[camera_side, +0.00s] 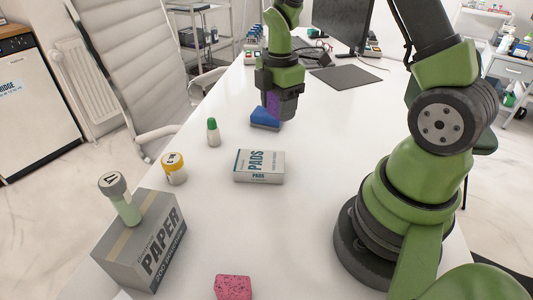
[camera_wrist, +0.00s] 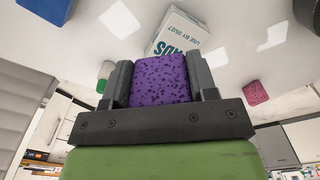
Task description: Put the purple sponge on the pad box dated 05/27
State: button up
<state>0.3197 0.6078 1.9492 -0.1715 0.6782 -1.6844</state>
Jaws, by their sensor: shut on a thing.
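My gripper (camera_side: 279,104) is shut on the purple sponge (camera_side: 272,103), holding it above the white table near the blue sponge. In the wrist view the purple sponge (camera_wrist: 160,80) sits between the two dark fingers of the gripper (camera_wrist: 160,85). The white and grey pad box (camera_side: 259,166) lies flat on the table, nearer the side camera than the gripper. In the wrist view the pad box (camera_wrist: 183,32) shows beyond the sponge, partly hidden by it, with "USE BY 05/27" on one face.
A pink sponge (camera_side: 233,287) lies at the front. Table right of the pad box is clear.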

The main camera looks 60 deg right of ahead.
jog(key=a+n, duration=0.4)
jog(key=a, duration=0.1)
send_over(261, 159)
notch_tip(261, 159, down, 4)
jog(key=shift+r, duration=0.25)
jog(key=shift+f, duration=2.6)
jog(key=o, duration=0.9)
jog(key=shift+f, duration=0.15)
